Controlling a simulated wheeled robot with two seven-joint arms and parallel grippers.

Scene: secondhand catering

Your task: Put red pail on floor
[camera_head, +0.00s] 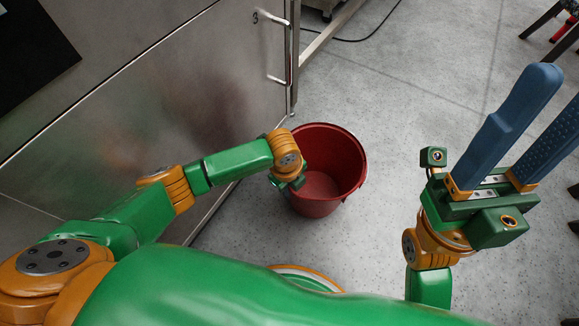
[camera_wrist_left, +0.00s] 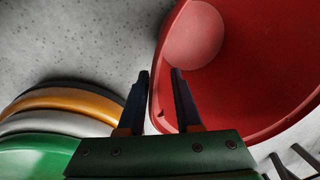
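The red pail (camera_head: 348,170) is at the middle of the head view, with its opening facing up. It appears upright on the grey floor, but its underside is hidden. My left gripper (camera_head: 297,180) is at the pail's left rim, its fingers mostly hidden there. In the left wrist view the pail (camera_wrist_left: 245,85) fills the right side. The left gripper's dark fingers (camera_wrist_left: 159,72) stand apart, one outside the rim and one over the inside, with a visible gap. My right gripper (camera_head: 555,85) is open and empty, its long blue fingers apart, right of the pail.
A steel cabinet (camera_head: 200,85) with bar handles stands left of the pail. A table leg and a black cable (camera_head: 365,38) are at the back. Stool legs (camera_head: 545,20) show at the top right. The speckled floor (camera_head: 400,110) right of the pail is clear.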

